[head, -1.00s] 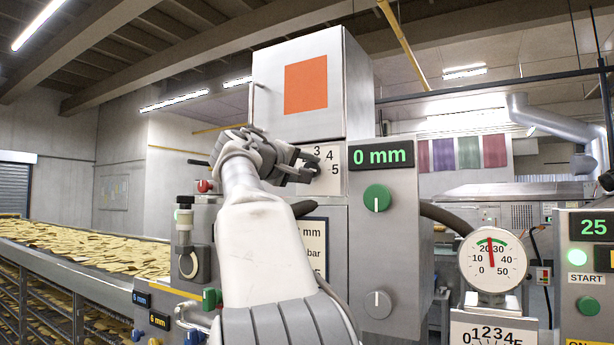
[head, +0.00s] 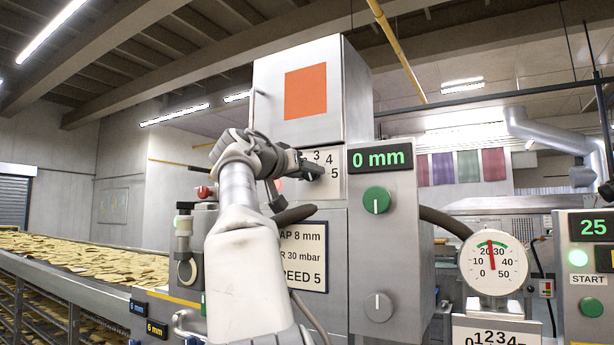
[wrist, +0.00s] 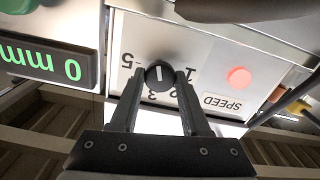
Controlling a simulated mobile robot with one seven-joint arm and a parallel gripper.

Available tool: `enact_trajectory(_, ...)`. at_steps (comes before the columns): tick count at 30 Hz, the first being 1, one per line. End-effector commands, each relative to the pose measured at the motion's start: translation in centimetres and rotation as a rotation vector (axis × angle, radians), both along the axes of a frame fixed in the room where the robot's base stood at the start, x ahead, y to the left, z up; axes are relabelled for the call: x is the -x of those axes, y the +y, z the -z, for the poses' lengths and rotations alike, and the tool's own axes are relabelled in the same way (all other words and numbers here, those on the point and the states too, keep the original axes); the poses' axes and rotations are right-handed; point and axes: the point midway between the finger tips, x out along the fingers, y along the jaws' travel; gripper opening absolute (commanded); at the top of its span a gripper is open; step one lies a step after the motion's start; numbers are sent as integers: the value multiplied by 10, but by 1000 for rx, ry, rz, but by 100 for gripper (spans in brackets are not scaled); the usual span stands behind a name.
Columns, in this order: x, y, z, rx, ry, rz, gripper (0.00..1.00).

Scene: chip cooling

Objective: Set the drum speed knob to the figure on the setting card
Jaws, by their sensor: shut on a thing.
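The drum speed knob (wrist: 158,74) is small, round and black with a white line. It sits on a pale dial plate (head: 332,187) marked SPEED, with figures up to 5. The wrist view shows the plate upside down. My gripper (wrist: 160,76) has one finger on each side of the knob and is shut on it; the gripper also shows in the head view (head: 310,168). The white line lies roughly along the direction of the 3; its exact reading is unclear. The setting card (head: 304,258), partly behind my arm, reads SPEED 5 on its bottom line.
A green knob (head: 376,200) and a grey knob (head: 378,306) are on the panel right of the dial, under a 0 mm display (head: 380,157). A dark hose passes below my gripper. A chip conveyor (head: 85,257) runs at left.

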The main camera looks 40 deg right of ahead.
Motion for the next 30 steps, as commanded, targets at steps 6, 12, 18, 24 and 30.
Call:
enact_trajectory(6,0,0,2,-66,-155,1,0)
enact_trajectory(12,0,-1,1,-109,-259,1,0)
enact_trajectory(18,0,0,1,-135,-319,1,0)
enact_trajectory(24,0,0,1,-145,-342,1,0)
enact_trajectory(30,0,0,1,-146,-344,1,0)
